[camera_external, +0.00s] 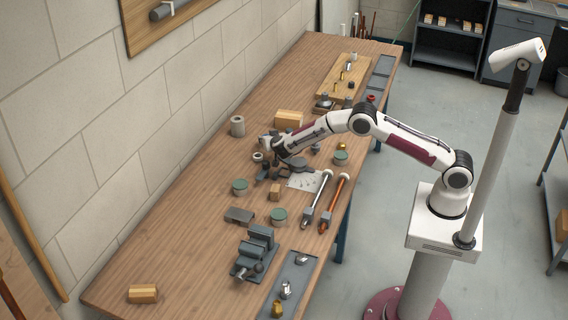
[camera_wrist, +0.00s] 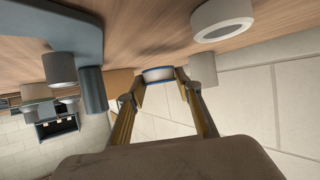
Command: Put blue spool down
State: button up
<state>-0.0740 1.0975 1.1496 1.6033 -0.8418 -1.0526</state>
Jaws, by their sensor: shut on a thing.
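The blue spool (camera_wrist: 158,75) is a short pale cylinder with a blue rim. In the wrist view it sits between the two fingertips of my gripper (camera_wrist: 160,80), which is shut on it. In the outside view my gripper (camera_external: 268,146) is low over the middle of the bench, near its wall side. I cannot make out the held spool clearly there. I cannot tell whether the spool touches the bench top (camera_external: 190,205) or hangs just above it.
A pale ring-shaped spool (camera_wrist: 222,18) is close beside my gripper, with another pale cylinder (camera_wrist: 203,69) beyond. Green-topped tins (camera_external: 240,187), a wooden block (camera_external: 275,192) and a vise (camera_external: 256,250) stand nearer the camera. The front-left bench is mostly clear.

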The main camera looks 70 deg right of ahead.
jog(key=shift+f, duration=0.6)
jog(key=o, duration=0.9)
jog(key=shift+c, duration=0.2)
jog(key=shift+r, duration=0.15)
jog(key=shift+r, duration=0.55)
jog(key=v, duration=1.1)
jog(key=shift+s+a, duration=0.3)
jog(key=shift+s, duration=0.05)
jog(key=shift+r, duration=0.1)
